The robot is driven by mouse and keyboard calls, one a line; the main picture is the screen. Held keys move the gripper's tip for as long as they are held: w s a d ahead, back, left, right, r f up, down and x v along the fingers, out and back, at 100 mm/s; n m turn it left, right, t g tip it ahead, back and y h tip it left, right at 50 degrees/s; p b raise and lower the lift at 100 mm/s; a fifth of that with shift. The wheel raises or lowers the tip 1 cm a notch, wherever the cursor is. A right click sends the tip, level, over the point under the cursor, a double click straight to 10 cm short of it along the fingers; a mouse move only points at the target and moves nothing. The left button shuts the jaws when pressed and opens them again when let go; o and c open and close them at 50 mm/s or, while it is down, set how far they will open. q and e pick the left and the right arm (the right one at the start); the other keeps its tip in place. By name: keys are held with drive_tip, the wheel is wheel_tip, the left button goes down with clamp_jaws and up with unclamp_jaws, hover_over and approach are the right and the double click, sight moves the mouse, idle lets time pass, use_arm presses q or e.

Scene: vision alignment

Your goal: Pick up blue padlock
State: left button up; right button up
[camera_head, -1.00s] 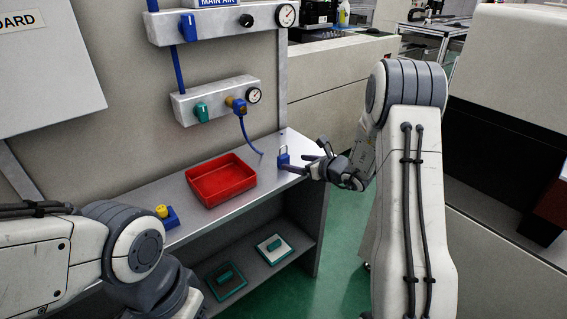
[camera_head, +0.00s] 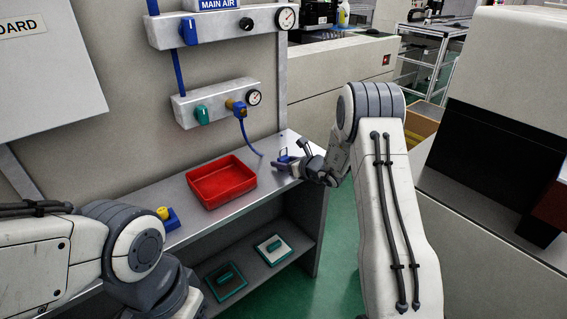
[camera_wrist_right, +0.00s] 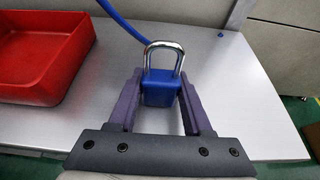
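The blue padlock (camera_head: 283,158) with a silver shackle stands upright near the right end of the grey bench shelf. In the right wrist view the padlock (camera_wrist_right: 160,90) sits between the purple fingers of my right gripper (camera_wrist_right: 161,102). The fingers are spread, one on each side of the blue body, very close to it; I cannot tell whether they touch. In the head view my right gripper (camera_head: 289,163) is low over the shelf at the padlock and partly covers it. My left gripper is out of view; only my left arm shows.
A red tray (camera_head: 221,182) lies left of the padlock. A blue hose (camera_head: 247,138) hangs from the gauge panel (camera_head: 213,104) behind. A blue block with a yellow top (camera_head: 166,217) is farther left. Two plates with green handles (camera_head: 226,280) are on the lower shelf.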

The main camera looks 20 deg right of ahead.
clamp_jaws()
drive_tip(key=shift+r, duration=0.15)
drive_tip(key=shift+r, duration=0.3)
drive_tip(key=r, duration=0.4)
drive_tip(key=shift+s+d, duration=0.1)
drive_tip(key=shift+d, duration=0.1)
drive_tip(key=s+d+r, duration=0.6)
drive_tip(key=s+d, duration=0.1)
drive_tip(key=d, duration=0.1)
drive_tip(key=shift+s+d, duration=0.2)
drive_tip(key=shift+s, duration=0.05)
